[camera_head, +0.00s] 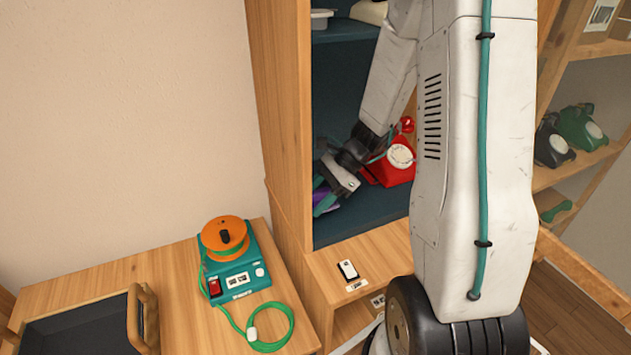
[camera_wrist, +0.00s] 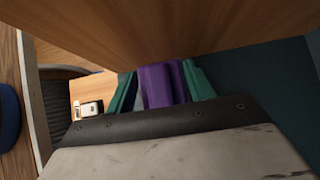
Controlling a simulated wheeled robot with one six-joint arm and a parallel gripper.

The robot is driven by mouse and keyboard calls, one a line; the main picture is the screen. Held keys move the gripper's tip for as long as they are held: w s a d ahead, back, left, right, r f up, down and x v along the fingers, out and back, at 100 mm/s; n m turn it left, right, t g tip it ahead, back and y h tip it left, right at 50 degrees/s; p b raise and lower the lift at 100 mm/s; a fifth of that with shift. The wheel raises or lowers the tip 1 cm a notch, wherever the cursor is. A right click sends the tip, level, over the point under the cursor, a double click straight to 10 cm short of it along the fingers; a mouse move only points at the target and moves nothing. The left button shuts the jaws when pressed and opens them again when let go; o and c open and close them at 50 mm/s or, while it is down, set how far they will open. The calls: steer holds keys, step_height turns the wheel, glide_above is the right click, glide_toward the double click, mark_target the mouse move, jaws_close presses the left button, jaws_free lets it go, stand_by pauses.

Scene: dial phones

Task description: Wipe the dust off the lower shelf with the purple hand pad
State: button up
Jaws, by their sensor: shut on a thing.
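The purple hand pad (camera_wrist: 160,86) is held between the two green fingers of my gripper (camera_wrist: 160,84) in the wrist view. In the head view my gripper (camera_head: 324,196) is inside the cabinet at the left end of the lower shelf (camera_head: 368,214), close to the left side wall. A bit of the purple pad (camera_head: 321,194) shows there. The lower shelf is dark teal and also fills the right of the wrist view (camera_wrist: 275,100). I cannot make out dust on it. Whether the pad touches the shelf is hidden.
A red dial phone (camera_head: 396,168) stands on the lower shelf just right of my gripper. The cabinet's wooden side wall (camera_head: 280,120) is close on the left. An orange-and-teal device (camera_head: 228,262) with a coiled green cord sits on the left table. Dark phones (camera_head: 575,135) stand on the right shelf.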

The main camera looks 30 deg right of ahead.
steer(key=shift+r, duration=2.65)
